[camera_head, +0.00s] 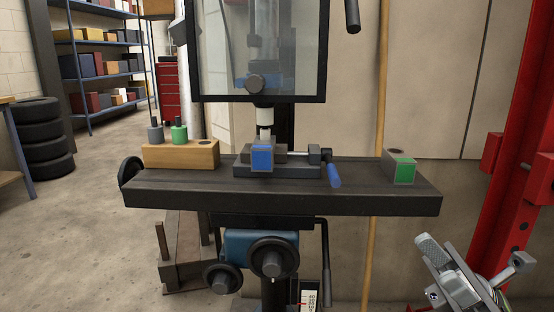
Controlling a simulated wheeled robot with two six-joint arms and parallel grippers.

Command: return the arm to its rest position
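My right gripper (474,256) is at the lower right corner, in front of and below the right end of the dark machine table (290,201). Its two fingers are spread apart, with nothing between them. It touches nothing that I can see. My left gripper is not in view. On the table, a vise (278,170) stands in the middle with a blue-faced block (262,160) at it; whether the jaws clamp the block I cannot tell. A green-faced block (403,170) lies near the table's right end.
A wooden holder (180,154) with a grey and a green-collared piece stands at the table's left. A clear guard (258,45) hangs above the vise. A red post (520,130) rises at the right, near my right gripper. Tyres (43,138) and shelves stand far left.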

